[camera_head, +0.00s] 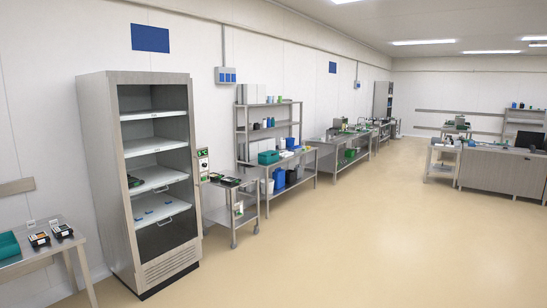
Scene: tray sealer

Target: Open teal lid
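No lid can be clearly told apart at this distance. Another teal container (268,157) sits on a steel bench beyond the tall cabinet. Whether either has a lid, open or closed, I cannot tell. Neither of my grippers is in view.
A tall steel cabinet (92,150) with several shelves stands at left. A small steel cart (222,213) with dark trays is beside it. Steel benches (322,146) line the wall further back. A desk (505,172) is at right. The floor (350,240) is wide and clear.

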